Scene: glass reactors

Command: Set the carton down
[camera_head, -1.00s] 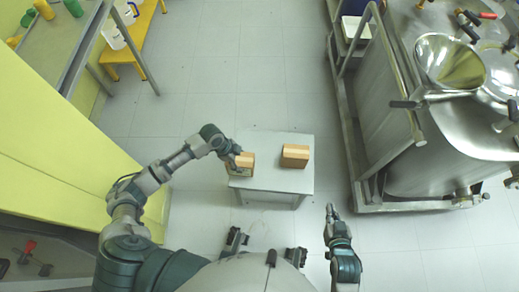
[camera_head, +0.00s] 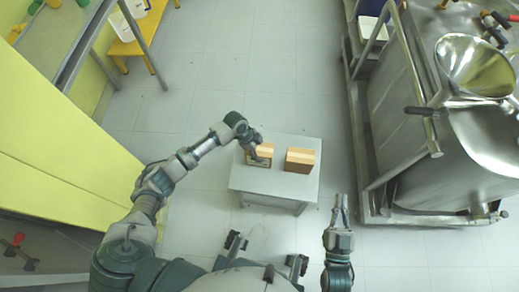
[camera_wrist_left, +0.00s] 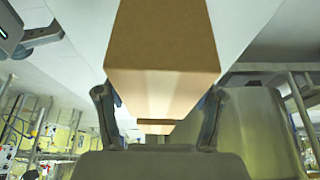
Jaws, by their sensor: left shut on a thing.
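My left gripper (camera_head: 256,152) is shut on a brown carton (camera_head: 262,150) at the left part of a small grey table (camera_head: 270,183). In the left wrist view the carton (camera_wrist_left: 160,45) sits between the two fingers, and its near face fills the upper middle. I cannot tell whether its base touches the tabletop. A second, similar carton (camera_head: 299,161) stands on the table to the right, apart from the held one. My right gripper (camera_head: 341,207) is empty, right of the table's front corner; its finger gap is too small to judge.
A steel reactor (camera_head: 440,150) with a funnel (camera_head: 475,68) stands in a railed frame (camera_head: 419,75) at the right. A yellow panel (camera_head: 70,160) is at the left. A yellow stand (camera_head: 128,47) is at the back left. The floor behind the table is clear.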

